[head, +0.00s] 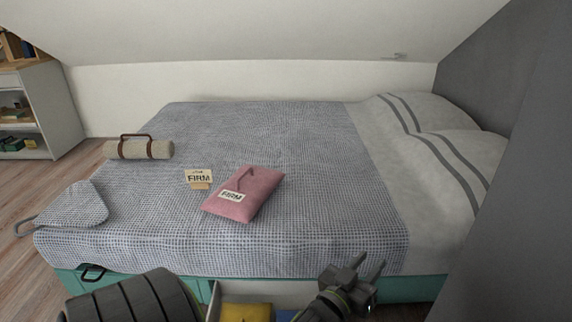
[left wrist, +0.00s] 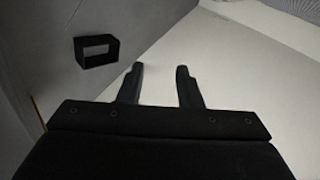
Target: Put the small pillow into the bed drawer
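The small pink pillow (head: 246,194) has a strap handle and a "FIRM" label and lies flat on the bed, a little right of a small "FIRM" sign (head: 199,179). The bed drawer (head: 268,289) is pulled open below the bed's front edge; only part of its inside shows, with a yellow thing (head: 246,312) in it. My left gripper (head: 369,261) is at the bed's front edge, to the right of the open drawer and apart from the pillow. Its fingers are apart and empty in the left wrist view (left wrist: 160,69). My right gripper is not in view.
A grey wedge-shaped cushion (head: 72,207) and a rolled beige bundle (head: 138,149) lie on the bed's left side. White striped pillows (head: 465,160) lie at the right. A shelf (head: 45,110) stands at far left. A dark wall (head: 520,130) closes the right side.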

